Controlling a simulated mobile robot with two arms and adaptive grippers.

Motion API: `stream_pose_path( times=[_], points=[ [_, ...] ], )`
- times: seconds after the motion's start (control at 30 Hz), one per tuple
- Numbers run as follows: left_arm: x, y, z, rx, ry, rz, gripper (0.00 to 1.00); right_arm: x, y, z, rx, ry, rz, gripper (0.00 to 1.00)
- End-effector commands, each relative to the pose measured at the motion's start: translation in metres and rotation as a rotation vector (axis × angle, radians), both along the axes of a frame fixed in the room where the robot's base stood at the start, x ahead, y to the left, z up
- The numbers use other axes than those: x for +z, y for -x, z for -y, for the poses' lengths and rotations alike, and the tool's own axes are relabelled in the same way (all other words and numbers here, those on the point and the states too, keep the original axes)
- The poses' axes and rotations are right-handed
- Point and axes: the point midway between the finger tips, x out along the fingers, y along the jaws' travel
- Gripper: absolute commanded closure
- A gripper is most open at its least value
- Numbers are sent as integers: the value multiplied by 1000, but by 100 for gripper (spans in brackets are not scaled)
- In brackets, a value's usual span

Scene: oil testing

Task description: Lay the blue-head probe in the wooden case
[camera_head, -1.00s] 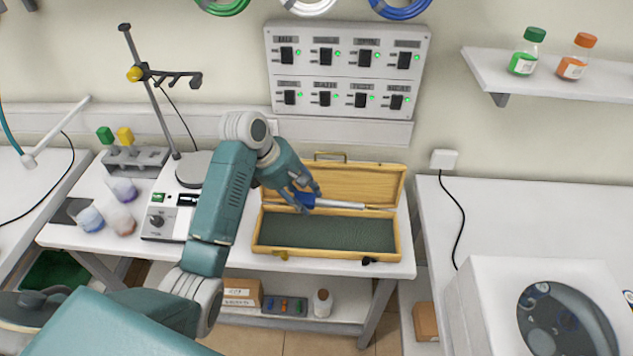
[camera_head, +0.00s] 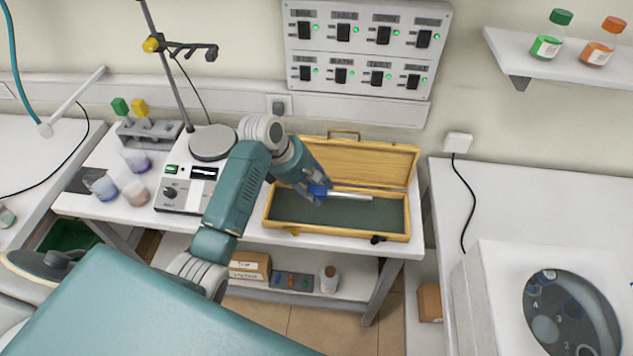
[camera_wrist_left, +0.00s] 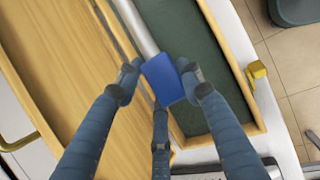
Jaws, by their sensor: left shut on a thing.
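The blue-head probe has a blue block head (camera_wrist_left: 162,80) and a pale metal rod (camera_head: 350,196). My left gripper (camera_head: 314,188) is shut on the blue head, whose sides the fingers (camera_wrist_left: 160,82) touch in the left wrist view. The rod points right in the head view. The open wooden case (camera_head: 342,232) stands on the white table, with a dark green lining (camera_head: 360,214) and its lid (camera_head: 365,162) raised at the back. The probe is over the back part of the case; I cannot tell whether it touches the lining. My right gripper is not in view.
A hotplate device (camera_head: 186,192) with a stand (camera_head: 165,80) is left of the case. Beakers (camera_head: 135,190) and a rack (camera_head: 150,133) stand farther left. A white machine (camera_head: 500,300) is at the right. The case's lining is otherwise bare.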

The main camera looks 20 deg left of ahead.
Motion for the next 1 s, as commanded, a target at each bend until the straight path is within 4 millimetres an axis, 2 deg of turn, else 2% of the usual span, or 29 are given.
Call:
stream_pose_path(
  times=[0.5, 1.0],
  points=[
    [-38, 0, 0, -1, 0, 0, 89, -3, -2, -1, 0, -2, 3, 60],
    [-43, 0, 0, -1, 0, 1, 89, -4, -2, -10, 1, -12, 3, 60]
  ],
)
